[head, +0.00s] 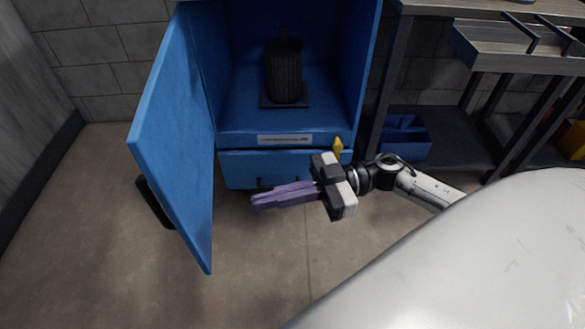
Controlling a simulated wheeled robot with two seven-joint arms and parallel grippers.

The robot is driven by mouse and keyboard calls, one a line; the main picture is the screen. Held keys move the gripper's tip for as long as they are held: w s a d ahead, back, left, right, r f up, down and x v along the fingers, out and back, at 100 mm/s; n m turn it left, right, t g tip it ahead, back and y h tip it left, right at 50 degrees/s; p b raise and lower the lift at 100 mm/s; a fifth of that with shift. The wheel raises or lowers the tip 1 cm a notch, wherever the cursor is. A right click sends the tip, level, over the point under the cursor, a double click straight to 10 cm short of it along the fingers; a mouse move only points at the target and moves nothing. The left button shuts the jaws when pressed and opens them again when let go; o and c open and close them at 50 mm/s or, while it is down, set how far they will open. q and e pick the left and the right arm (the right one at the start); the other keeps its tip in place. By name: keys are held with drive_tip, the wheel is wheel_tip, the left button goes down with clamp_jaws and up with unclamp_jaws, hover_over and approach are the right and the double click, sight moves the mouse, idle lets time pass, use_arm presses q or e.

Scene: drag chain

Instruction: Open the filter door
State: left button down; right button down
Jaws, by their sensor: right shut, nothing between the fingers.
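The blue filter door (181,140) stands wide open, swung out to the left of the blue cabinet (231,139). Its black handle (154,202) is on the door's outer face, near its lower free edge. A dark cylindrical filter (284,72) stands upright on a dark base inside the cabinet. My right gripper (254,202) is shut and empty, in front of the cabinet's lower drawer, with its purple fingers pointing left toward the door. A gap shows between its fingertips and the door. My left gripper is out of view.
A yellow knob (338,147) is on the cabinet's front right edge. A workbench (490,45) with a drawer stands at the right, with a blue bin (405,136) on its lower shelf. A large pale rounded surface fills the lower right. Floor (260,270) in front of the cabinet is clear.

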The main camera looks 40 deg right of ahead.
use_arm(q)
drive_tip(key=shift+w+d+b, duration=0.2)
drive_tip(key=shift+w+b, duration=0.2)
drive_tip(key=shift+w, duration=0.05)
use_arm(e)
drive_tip(key=x, duration=0.6)
drive_tip(key=shift+a, duration=0.15)
drive_tip(key=shift+w, duration=0.1)
